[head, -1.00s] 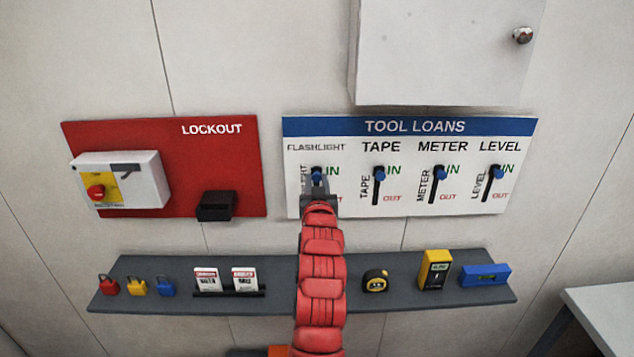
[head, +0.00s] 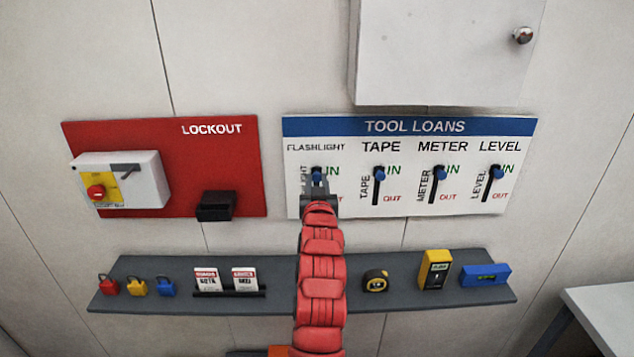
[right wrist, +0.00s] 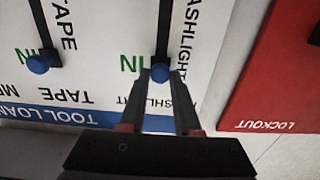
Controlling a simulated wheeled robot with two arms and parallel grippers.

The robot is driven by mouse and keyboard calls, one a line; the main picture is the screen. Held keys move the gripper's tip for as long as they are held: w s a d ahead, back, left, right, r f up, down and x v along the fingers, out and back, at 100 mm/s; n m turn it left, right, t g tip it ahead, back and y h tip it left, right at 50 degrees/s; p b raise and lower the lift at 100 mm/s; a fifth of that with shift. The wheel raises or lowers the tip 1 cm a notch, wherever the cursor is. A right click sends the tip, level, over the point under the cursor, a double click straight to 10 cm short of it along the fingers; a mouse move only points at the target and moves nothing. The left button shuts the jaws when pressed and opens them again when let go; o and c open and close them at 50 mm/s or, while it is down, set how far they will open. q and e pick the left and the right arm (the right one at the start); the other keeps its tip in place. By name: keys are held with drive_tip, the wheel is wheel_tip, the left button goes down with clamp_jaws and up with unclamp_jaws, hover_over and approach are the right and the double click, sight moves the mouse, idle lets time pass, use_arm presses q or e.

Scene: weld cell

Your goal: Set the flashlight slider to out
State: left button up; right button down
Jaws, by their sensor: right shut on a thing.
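The flashlight slider is a blue knob (head: 317,174) on a dark vertical slot under the FLASHLIGHT label of the TOOL LOANS board (head: 420,128). It stands at the upper end of its slot, beside the green IN. My right gripper (head: 318,184) is at this knob, its fingers shut on it. In the right wrist view, where the board looks upside down, the knob (right wrist: 161,73) sits between the fingertips of the gripper (right wrist: 162,80). The lower part of the slot and part of the red OUT are hidden by my gripper in the head view. My left gripper is not in view.
The tape (head: 379,173), meter (head: 438,174) and level (head: 497,173) sliders all stand at IN. A red LOCKOUT board (head: 190,140) is at left. Below, a grey shelf (head: 330,270) holds padlocks, tags and tools. A white cabinet (head: 440,55) hangs above.

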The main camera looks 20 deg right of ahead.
wheel_tip(320, 180, down, 10)
drive_tip(key=b, duration=0.7)
drive_tip(key=shift+r, duration=0.2)
drive_tip(key=c, duration=0.6)
unclamp_jaws()
drive_tip(key=shift+c, duration=0.2)
